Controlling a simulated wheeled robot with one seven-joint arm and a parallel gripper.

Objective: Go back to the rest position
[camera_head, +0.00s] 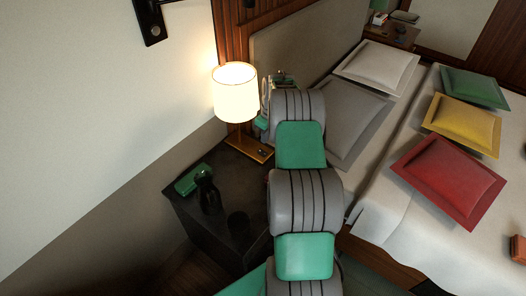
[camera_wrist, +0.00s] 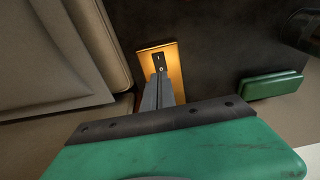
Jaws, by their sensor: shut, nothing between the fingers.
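My gripper (camera_wrist: 158,78) shows in the wrist view with its two grey fingers together and nothing between them. The fingers point toward the lit lamp base (camera_wrist: 172,65), a wooden-looking plate with a small dark switch panel. From this angle I cannot tell whether the fingertips touch it. In the head view my arm reaches away over the nightstand's right side, beside the lamp (camera_head: 236,92). The arm's own links mostly hide its end there, so the fingers cannot be made out.
The black nightstand (camera_head: 188,212) carries a green box (camera_head: 192,179), a dark carafe (camera_head: 207,190) and a dark cup (camera_head: 238,224). The bed, with a grey pillow (camera_head: 352,122) and a red cushion (camera_head: 450,178), stands close on the right. A wall is at left.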

